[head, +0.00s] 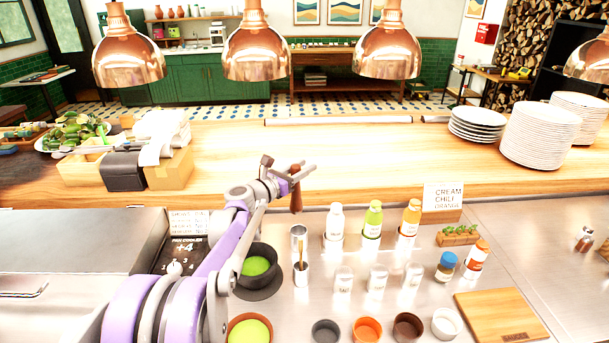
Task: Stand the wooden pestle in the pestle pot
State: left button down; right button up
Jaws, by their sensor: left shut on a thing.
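My left gripper (294,175) is shut on the wooden pestle (296,197), a dark brown piece that hangs nearly upright below the fingers. It is above the back part of the steel counter, near the wooden pass shelf. Below it stands a tall steel cylinder (299,232). Just in front is a shorter steel pot (301,278) with a thin brown-handled tool in it. I cannot tell for sure which of these is the pestle pot. The pestle is apart from both. My right gripper is not in view.
A dark pot of green sauce (246,283) stands left of the steel pots, partly behind my arm. White, green and orange bottles (373,222) stand to the right, with clear jars (377,282) before them. Several small cups (367,329) line the front. Copper lamps (256,55) hang above.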

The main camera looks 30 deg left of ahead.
pick_arm(q)
notch_tip(320, 180, down, 12)
jog(key=b, duration=0.5)
jog(key=shift+w, duration=0.45)
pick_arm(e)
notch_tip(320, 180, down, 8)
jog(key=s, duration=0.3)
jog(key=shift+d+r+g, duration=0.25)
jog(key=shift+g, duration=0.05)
pick_arm(q)
jog(key=shift+c, duration=2.2)
grip_release()
jog(key=b+v, duration=0.1)
jog(key=v, duration=1)
jog(key=shift+d+b, duration=0.1)
jog(key=shift+b, duration=0.2)
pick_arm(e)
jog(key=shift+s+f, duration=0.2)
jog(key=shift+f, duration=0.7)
pick_arm(q)
jog(key=shift+w+f, duration=0.1)
